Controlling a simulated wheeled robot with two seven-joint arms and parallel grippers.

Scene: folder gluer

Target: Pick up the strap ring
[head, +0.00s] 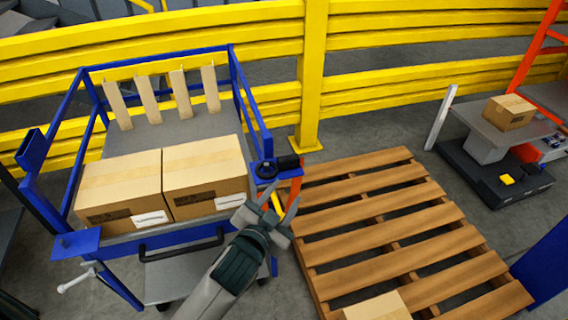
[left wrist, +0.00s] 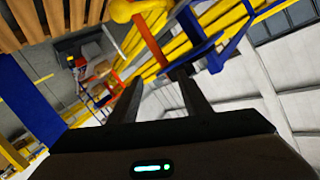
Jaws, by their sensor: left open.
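A small dark round thing (head: 265,170), apparently the strap ring, lies on a blue corner plate of the blue-framed cart, next to a black block (head: 288,162). My left gripper (head: 272,206) is open just in front of and below that corner, with its fingers pointing up towards it. I see nothing held between the fingers, and the dark ring is apart from them. In the left wrist view the open fingers (left wrist: 158,90) show, but I cannot make out the ring there. My right gripper is not in view.
Two cardboard boxes (head: 163,184) sit on the cart beside the gripper. A wooden pallet (head: 385,215) lies to the right, with a box (head: 377,308) at its near end. A yellow barrier (head: 400,60) runs behind. An orange strip (head: 296,187) stands close to the fingers.

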